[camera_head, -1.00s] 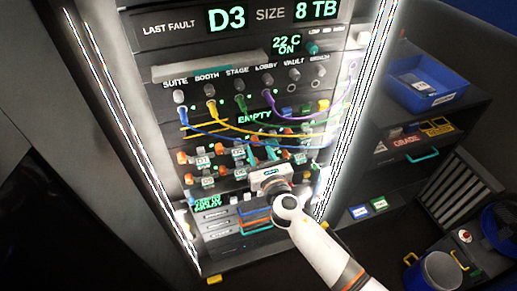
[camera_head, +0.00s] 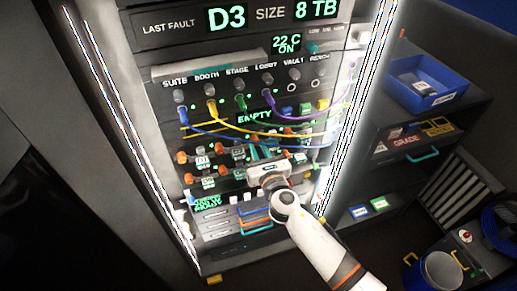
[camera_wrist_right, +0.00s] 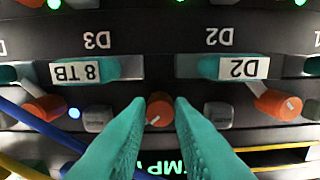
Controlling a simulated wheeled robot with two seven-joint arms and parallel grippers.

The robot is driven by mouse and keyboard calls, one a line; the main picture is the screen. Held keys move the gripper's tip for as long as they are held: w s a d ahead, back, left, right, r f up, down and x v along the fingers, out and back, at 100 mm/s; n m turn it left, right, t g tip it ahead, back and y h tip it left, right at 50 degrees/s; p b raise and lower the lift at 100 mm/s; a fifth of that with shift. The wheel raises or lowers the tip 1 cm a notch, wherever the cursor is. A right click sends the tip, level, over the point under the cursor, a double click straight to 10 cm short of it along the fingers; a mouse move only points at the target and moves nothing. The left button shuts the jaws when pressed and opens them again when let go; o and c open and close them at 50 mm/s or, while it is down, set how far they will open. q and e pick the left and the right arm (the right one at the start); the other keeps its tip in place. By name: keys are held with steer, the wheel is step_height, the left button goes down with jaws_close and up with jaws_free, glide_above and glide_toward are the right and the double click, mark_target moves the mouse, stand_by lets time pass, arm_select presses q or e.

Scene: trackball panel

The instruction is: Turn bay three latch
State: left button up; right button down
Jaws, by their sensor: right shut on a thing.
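In the wrist view, which shows the panel upside down, the D3 bay has a teal handle marked 8 TB (camera_wrist_right: 85,71). An orange latch knob with a white line (camera_wrist_right: 160,111) sits beside it, between the D3 and D2 handles. My right gripper (camera_wrist_right: 160,103) has its two teal fingers on either side of this knob and is shut on it. The white line on the knob is slanted. In the head view my right gripper (camera_head: 254,159) is at the drive bays and its body hides the knob. My left gripper is in neither view.
The D2 handle (camera_wrist_right: 236,67) and another orange knob (camera_wrist_right: 278,105) are close by. Patch cables (camera_head: 225,121) hang above the bays. A blue bin (camera_head: 426,84) stands on the shelf at the right.

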steer(key=m+b, duration=0.1)
steer(key=m, duration=0.3)
steer(key=shift+f, duration=0.1)
steer(key=m+b, duration=0.1)
steer(key=m, duration=0.3)
steer(key=shift+a+m, duration=0.1)
steer(key=shift+m, duration=0.2)
steer(key=m+b, duration=0.1)
steer(key=m, duration=0.3)
steer(key=shift+m, duration=0.3)
steer(key=m, duration=0.4)
steer(key=shift+m, duration=0.3)
steer(key=c, duration=1.3)
jaws_free()
